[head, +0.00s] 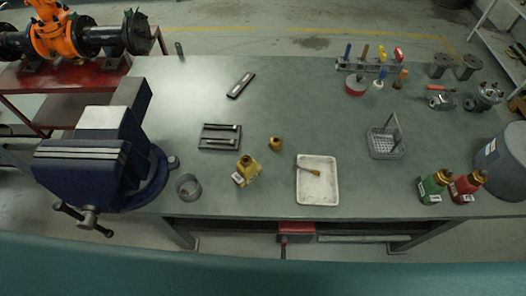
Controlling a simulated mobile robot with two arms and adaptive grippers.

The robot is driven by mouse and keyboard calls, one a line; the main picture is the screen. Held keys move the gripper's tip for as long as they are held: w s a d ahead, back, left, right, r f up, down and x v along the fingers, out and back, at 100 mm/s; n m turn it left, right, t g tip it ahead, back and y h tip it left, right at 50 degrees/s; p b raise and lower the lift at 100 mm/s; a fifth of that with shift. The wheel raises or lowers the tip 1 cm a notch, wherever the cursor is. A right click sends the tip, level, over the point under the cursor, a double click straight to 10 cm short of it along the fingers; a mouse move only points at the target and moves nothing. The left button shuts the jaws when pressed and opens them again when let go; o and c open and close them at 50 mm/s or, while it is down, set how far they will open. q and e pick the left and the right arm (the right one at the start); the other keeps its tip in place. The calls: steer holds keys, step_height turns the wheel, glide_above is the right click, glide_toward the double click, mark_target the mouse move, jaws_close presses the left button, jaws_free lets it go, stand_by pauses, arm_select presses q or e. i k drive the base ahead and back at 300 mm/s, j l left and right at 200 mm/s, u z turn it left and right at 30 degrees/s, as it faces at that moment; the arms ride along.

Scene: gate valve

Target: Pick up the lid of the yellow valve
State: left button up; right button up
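The yellow valve (247,173) is on the green table near its front edge, left of the middle. It has a white label on its lower left side and a narrower upper part. A small separate yellow-brass piece (275,143) lies just behind it to the right, apart from it. I cannot tell from its small size whether this piece is the lid. Neither of my grippers is in view.
A white tray (301,196) with a brush is right of the valve. A grey ring (189,187) and blue vise (110,150) are left, a dark holder (220,127) behind. Green (432,187) and red (467,187) valves stand front right.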

mark_target(274, 146)
steer(key=k+l+u, duration=0.1)
steer(key=l+u, duration=0.3)
steer(key=k+l+u, duration=0.15)
steer(key=u, duration=0.25)
steer(key=k+l+u, duration=0.15)
steer(key=l+u, duration=0.25)
steer(key=j, duration=0.1)
